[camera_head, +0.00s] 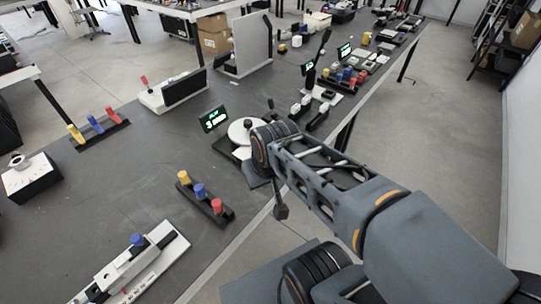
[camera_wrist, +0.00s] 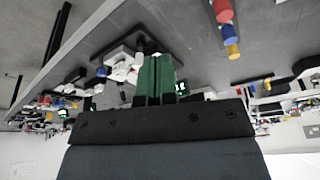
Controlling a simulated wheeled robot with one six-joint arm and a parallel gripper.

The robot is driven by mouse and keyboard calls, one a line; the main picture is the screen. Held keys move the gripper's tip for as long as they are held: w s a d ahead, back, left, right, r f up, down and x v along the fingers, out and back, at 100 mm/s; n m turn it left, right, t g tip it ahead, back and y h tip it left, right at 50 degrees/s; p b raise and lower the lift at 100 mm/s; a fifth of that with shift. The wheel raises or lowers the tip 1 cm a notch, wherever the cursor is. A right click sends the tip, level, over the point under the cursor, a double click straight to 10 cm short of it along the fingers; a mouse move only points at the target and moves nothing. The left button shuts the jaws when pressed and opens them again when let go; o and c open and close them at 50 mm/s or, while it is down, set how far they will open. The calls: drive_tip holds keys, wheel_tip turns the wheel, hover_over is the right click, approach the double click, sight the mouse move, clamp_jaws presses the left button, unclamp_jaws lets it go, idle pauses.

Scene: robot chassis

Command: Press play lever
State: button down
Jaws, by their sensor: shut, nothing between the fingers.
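A small black display with green lettering that seems to read PLAY (camera_head: 213,118) stands on the grey table in the head view. Just right of it is a round white disc (camera_head: 240,131) with a dark knobbed lever (camera_head: 248,124) on it. My arm's end is right beside this disc and covers part of the device. My gripper (camera_wrist: 156,62) shows in the wrist view with its green fingers together and empty. A white and black device (camera_wrist: 122,62) lies behind the fingers there. I cannot tell whether the fingers touch it.
A black base with yellow, blue and red levers (camera_head: 206,199) stands left of my arm. Another such row (camera_head: 98,129) is at the far left. A white slider unit (camera_head: 135,270) lies at the front. More devices line the table's far right. Bare table lies between them.

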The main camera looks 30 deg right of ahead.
drive_tip(key=w+d+f+m+t+y+b, duration=0.1)
drive_tip(key=w+d+f+m+y+b, duration=0.2)
drive_tip(key=d, duration=0.6)
drive_tip(key=w+d+f+m+t+y+b, duration=0.2)
drive_tip(key=w+d+f+m+y+b, duration=0.1)
drive_tip(key=d, duration=0.6)
drive_tip(key=w+f+m, duration=0.1)
drive_tip(key=m, duration=0.1)
drive_tip(key=shift+w+d+f+m+t+b, duration=0.25)
drive_tip(key=shift+w+f+m+t+b, duration=0.05)
drive_tip(key=shift+w+f+b, duration=0.1)
drive_tip(key=shift+a+f, duration=0.1)
drive_tip(key=w+a+f, duration=0.5)
drive_tip(key=w+a, duration=0.2)
drive_tip(key=w, duration=0.1)
drive_tip(key=shift+w+a+f+p, duration=0.25)
drive_tip(key=shift+w+f+p, duration=0.05)
drive_tip(key=shift+f, duration=0.05)
